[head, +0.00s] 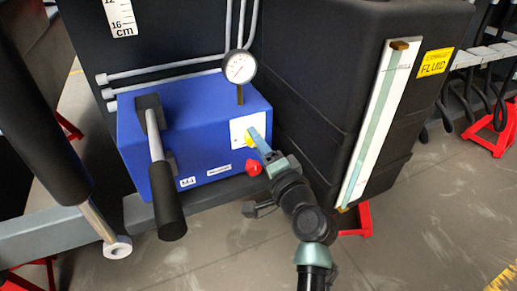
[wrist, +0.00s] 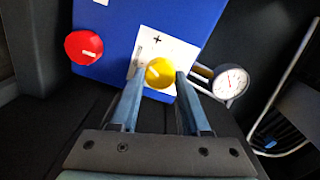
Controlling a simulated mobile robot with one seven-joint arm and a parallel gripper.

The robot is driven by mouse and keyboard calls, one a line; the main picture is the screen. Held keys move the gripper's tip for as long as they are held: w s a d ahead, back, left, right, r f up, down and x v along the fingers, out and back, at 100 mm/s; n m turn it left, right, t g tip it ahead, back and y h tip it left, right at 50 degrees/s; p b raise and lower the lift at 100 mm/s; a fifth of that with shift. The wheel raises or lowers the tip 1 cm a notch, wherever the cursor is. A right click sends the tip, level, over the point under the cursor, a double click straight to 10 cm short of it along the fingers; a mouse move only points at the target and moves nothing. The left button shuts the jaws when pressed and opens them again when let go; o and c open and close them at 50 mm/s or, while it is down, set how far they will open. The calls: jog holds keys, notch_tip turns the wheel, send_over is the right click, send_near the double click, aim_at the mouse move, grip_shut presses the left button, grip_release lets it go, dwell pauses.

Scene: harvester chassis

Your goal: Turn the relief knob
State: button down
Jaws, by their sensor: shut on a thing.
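A yellow knob (head: 249,142) sits on a white plate (head: 238,127) on the end face of a blue box (head: 213,115). It also shows in the wrist view (wrist: 160,73), with a pale line on its face and a plus mark on the plate (wrist: 157,42). My gripper (head: 253,136) reaches it from the lower right. In the wrist view my gripper (wrist: 160,76) has one finger on each side of the yellow knob and is shut on it. A red knob (wrist: 84,48) lies to the left there, and below the yellow one in the head view (head: 254,168).
A pressure gauge (head: 239,68) stands on the box, close to the right finger in the wrist view (wrist: 230,82). A lever with a black grip (head: 167,200) stands in front. A black tank (head: 310,90) with a sight strip (head: 376,120) stands close on the right.

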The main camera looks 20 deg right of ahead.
jog(key=shift+n+b, duration=2.4)
jog(key=shift+n, duration=1.7)
jog(key=shift+c, duration=1.9)
grip_release()
jog(key=shift+s, duration=0.15)
jog(key=s+p, duration=0.4)
jog(key=s, duration=0.8)
jog(key=shift+s+r, duration=0.15)
jog(key=shift+s, duration=0.2)
